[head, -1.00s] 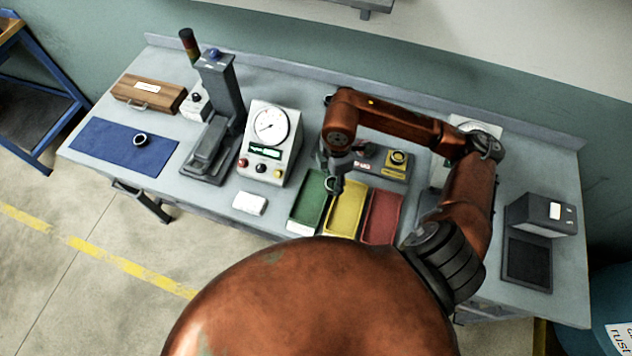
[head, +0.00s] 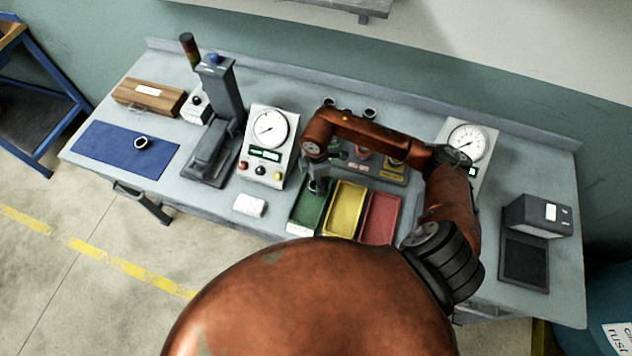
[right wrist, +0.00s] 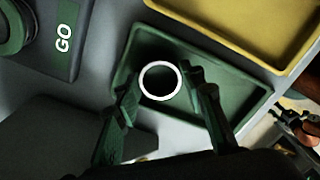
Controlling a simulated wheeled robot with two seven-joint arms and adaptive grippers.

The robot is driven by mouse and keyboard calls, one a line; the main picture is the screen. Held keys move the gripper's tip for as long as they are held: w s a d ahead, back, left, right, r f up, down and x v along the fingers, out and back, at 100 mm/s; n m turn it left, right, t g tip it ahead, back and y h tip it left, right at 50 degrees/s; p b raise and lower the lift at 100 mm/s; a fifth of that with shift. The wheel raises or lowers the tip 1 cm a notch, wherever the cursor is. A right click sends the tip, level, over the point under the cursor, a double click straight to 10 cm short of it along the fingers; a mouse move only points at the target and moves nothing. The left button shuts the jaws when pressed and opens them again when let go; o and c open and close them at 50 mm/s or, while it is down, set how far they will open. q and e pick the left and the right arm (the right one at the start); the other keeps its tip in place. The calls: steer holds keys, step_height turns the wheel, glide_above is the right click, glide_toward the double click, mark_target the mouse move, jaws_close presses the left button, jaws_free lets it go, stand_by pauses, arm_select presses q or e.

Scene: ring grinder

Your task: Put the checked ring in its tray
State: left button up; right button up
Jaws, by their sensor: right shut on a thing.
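My right gripper (head: 317,192) is over the green tray (head: 297,222) on the bench. In the right wrist view its two fingers (right wrist: 160,84) stand either side of a ring (right wrist: 160,100) with a bright rim, and they are shut on it. The ring is over the inside of the green tray (right wrist: 258,104); I cannot tell whether it touches the tray floor. The ring is hidden by the gripper in the head view.
The yellow tray (head: 345,210) and red tray (head: 380,218) stand to the right. A dial gauge unit (head: 268,150) is to the left. A sorting stand (head: 390,172) is behind the trays. Another ring (head: 141,143) lies on the blue mat (head: 105,155).

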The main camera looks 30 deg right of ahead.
steer(key=shift+f, duration=0.1)
steer(key=o, duration=1.1)
steer(key=shift+c, duration=0.2)
step_height(320, 180, up, 12)
steer(key=b, duration=0.1)
